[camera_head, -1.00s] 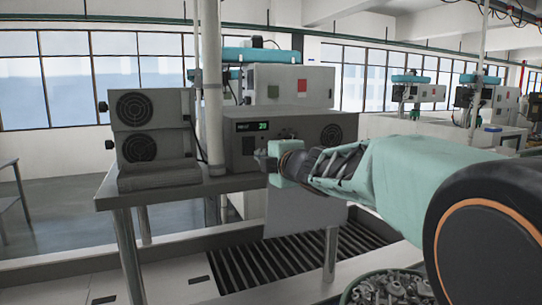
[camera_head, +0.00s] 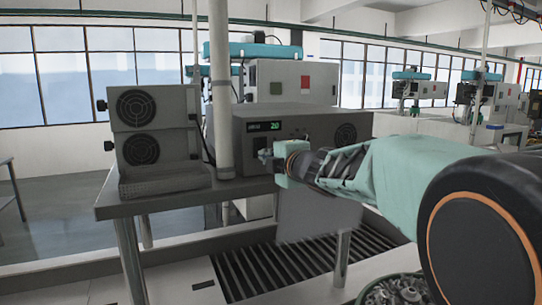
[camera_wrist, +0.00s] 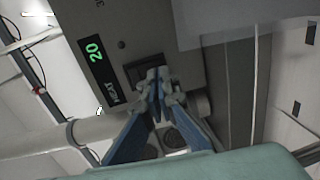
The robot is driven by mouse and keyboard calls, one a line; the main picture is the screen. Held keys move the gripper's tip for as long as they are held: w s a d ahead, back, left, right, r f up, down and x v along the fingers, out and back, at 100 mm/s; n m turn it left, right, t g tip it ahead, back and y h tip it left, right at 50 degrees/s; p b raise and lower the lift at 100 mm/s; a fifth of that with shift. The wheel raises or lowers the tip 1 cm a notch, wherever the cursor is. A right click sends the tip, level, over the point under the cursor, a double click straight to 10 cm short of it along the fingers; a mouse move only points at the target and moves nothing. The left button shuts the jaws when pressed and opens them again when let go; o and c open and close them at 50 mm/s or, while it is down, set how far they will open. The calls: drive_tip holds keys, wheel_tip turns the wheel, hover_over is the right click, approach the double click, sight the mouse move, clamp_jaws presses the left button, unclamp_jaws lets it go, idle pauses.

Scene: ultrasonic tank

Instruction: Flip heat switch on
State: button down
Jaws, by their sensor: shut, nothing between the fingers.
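The grey control unit (camera_head: 243,150) stands on the bench with a green display (camera_head: 264,126) that reads 20. The display also shows rotated in the wrist view (camera_wrist: 96,52). Beside it, the wrist view shows a dark rectangular switch recess (camera_wrist: 134,74), partly hidden by my fingers. I cannot tell the switch's position. My gripper (camera_wrist: 157,76) is shut and empty, its tips at or just in front of this recess. Contact cannot be told. In the head view my gripper (camera_head: 264,155) is in front of the unit's front face, below the display.
A smaller box with two fans (camera_head: 148,128) stands at the bench's left. A pale vertical pipe (camera_head: 220,90) rises close to the unit's left side. The metal bench edge (camera_head: 180,199) runs below my gripper. A bin of metal parts (camera_head: 398,290) is at the lower right.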

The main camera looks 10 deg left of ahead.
drive_tip(key=shift+w+a, duration=0.15)
drive_tip(key=shift+w, duration=0.05)
drive_tip(key=shift+f+b, duration=0.15)
drive_tip(key=shift+b, duration=0.15)
drive_tip(key=shift+f+b, duration=0.2)
drive_tip(key=shift+b, duration=0.3)
drive_tip(key=b, duration=0.3)
drive_tip(key=shift+w+a+f+t, duration=0.2)
drive_tip(key=shift+w+t, duration=0.05)
drive_tip(key=shift+t, duration=0.05)
drive_tip(key=shift+r, duration=0.4)
drive_tip(key=shift+s+d+f, duration=0.1)
